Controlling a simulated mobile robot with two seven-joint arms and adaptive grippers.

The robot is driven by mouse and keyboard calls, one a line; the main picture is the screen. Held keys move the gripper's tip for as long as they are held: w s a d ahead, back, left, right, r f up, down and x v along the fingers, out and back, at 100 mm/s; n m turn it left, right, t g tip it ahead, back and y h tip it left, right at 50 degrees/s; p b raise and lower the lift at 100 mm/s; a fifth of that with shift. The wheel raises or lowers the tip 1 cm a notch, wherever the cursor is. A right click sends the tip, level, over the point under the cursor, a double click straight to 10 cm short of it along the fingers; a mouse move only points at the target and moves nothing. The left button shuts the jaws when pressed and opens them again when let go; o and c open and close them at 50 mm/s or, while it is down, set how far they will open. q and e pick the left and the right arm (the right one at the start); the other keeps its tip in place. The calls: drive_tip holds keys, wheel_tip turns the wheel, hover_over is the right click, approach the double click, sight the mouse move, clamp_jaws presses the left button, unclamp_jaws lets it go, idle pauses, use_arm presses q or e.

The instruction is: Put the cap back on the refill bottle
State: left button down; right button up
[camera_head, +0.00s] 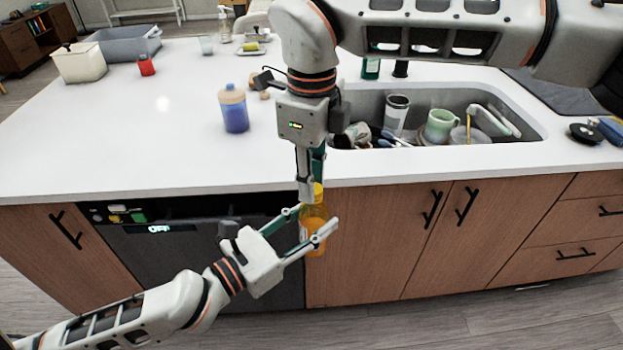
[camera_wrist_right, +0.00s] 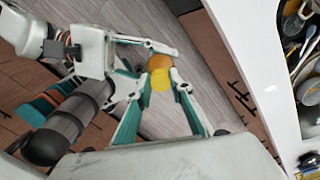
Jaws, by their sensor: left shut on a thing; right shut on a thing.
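The refill bottle (camera_head: 313,228) is orange and held upright in front of the island's cabinet doors. My left gripper (camera_head: 313,235) is shut around its body from the left. The yellow cap (camera_head: 318,191) is at the bottle's top, between the fingertips of my right gripper (camera_head: 311,190), which points down from above. In the right wrist view the yellow cap (camera_wrist_right: 160,79) lies between my right fingertips, in line with the orange bottle (camera_wrist_right: 159,62) beyond it. I cannot tell whether the cap is seated on the neck or just above it.
The white countertop (camera_head: 130,130) lies behind the grippers, its front edge close to my right gripper. A blue bottle (camera_head: 233,108) stands on it. The sink (camera_head: 440,100) holds several dishes, including a green mug (camera_head: 439,125). A grey bin (camera_head: 128,44) is at the back left.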

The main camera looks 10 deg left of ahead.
drive_tip(key=m, duration=0.3)
drive_tip(key=shift+w+m, duration=0.1)
drive_tip(key=shift+m, duration=0.2)
drive_tip(key=m, duration=0.8)
drive_tip(key=shift+d+m, duration=0.15)
drive_tip(key=shift+m, duration=0.25)
drive_tip(key=m, duration=0.5)
drive_tip(key=shift+d, duration=0.1)
drive_tip(key=m, duration=0.5)
drive_tip(key=shift+d, duration=0.1)
drive_tip(key=m, duration=1.1)
drive_tip(key=o, duration=0.7)
